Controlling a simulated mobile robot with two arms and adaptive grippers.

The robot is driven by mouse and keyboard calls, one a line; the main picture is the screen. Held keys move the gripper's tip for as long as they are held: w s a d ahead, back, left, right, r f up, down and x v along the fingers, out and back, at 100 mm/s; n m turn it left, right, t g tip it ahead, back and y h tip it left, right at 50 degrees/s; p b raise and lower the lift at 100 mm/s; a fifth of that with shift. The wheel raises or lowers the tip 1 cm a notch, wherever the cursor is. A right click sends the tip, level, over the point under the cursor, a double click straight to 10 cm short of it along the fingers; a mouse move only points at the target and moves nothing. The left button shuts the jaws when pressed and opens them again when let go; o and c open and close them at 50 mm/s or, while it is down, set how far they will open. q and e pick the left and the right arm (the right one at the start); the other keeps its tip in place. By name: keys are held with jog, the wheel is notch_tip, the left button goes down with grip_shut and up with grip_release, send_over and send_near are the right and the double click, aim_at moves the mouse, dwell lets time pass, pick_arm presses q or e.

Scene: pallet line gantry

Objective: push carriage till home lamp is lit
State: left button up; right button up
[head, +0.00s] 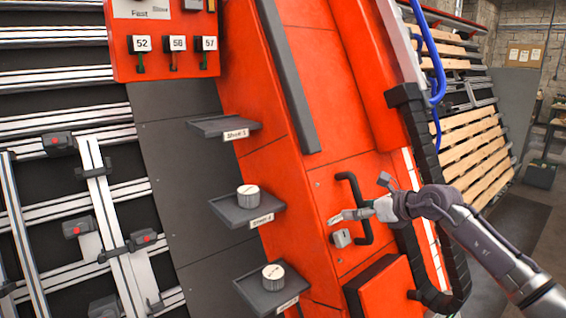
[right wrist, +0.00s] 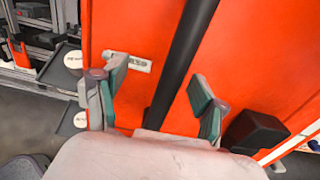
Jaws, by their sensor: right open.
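The tall orange carriage (head: 290,150) fills the middle of the head view. A black bar handle (head: 349,184) stands out from its face, and a small grey lock-like fitting (head: 341,238) sits beside the handle. My right gripper (head: 356,213) is at the handle. In the right wrist view its fingers are open on either side of the dark bar (right wrist: 187,50), with gaps showing, so it does not look clamped. I cannot pick out the home lamp in either view. My left gripper is not in view.
An orange panel (head: 164,13) with tags 52, 56 and 57 hangs at upper left. Grey shelves (head: 238,215) jut from the carriage side, two bearing round knobs. Metal rails (head: 57,125) fill the left. Wooden slats (head: 475,150) and open floor (head: 535,215) lie right.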

jog(key=shift+d+r, duration=0.1)
dwell(0.3)
jog(key=shift+v, duration=0.75)
jog(key=v, duration=0.8)
jog(key=shift+s, duration=0.2)
jog(key=shift+d, duration=0.15)
